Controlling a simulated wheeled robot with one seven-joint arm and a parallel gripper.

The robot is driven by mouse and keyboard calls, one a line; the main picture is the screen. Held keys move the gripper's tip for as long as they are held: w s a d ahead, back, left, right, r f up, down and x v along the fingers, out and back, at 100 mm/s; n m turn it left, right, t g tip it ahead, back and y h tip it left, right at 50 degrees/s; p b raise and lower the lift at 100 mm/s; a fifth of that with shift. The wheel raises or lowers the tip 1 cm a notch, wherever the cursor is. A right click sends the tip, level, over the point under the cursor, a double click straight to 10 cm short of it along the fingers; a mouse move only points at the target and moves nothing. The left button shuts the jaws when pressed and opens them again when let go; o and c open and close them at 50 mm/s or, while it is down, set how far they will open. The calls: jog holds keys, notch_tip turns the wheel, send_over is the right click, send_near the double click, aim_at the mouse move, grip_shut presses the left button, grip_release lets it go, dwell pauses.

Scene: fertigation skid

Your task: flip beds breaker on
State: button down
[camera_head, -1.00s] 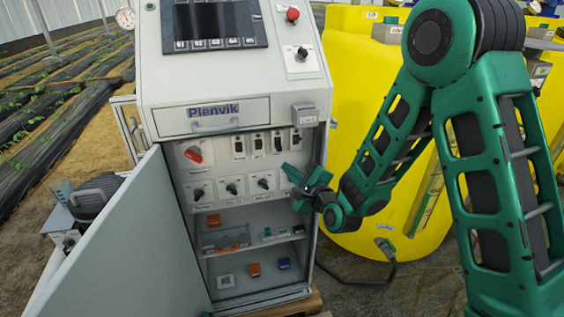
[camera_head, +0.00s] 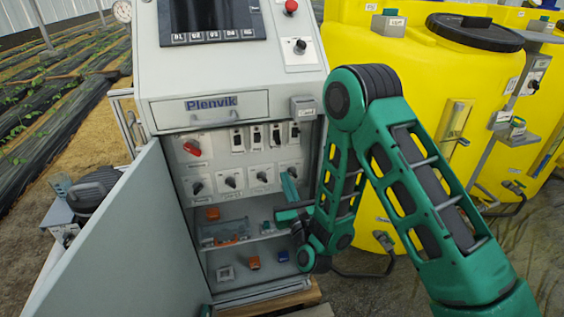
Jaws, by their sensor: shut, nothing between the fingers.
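The control cabinet (camera_head: 205,90) marked Plenvik stands with its lower door (camera_head: 120,235) swung open to the left. Inside, a row of several breakers (camera_head: 257,137) sits on the upper panel, right of a red rotary switch (camera_head: 192,147). The breaker labels are too small to read, so I cannot tell which is the beds breaker or how it is set. My gripper (camera_head: 285,198) is at the cabinet's right side, below the breakers and in front of the rightmost lower knob. It is shut and empty, and apart from the breakers. It partly hides the panel's lower right.
Several black knobs (camera_head: 231,181) line the panel below the breakers. Shelves below hold an orange block (camera_head: 254,262), a blue block (camera_head: 283,256) and small parts. A grey box (camera_head: 303,106) juts out at the cabinet's upper right. Yellow tanks (camera_head: 400,50) stand at right.

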aim_at(276, 151)
jog(key=x, duration=1)
jog(key=shift+d, duration=0.1)
jog(key=shift+s+d+r, duration=0.1)
jog(key=shift+s+r, duration=0.4)
jog(key=shift+r, duration=0.35)
jog(key=shift+s+d+r, duration=0.1)
jog(key=shift+s+r, duration=0.4)
jog(key=shift+r, duration=0.35)
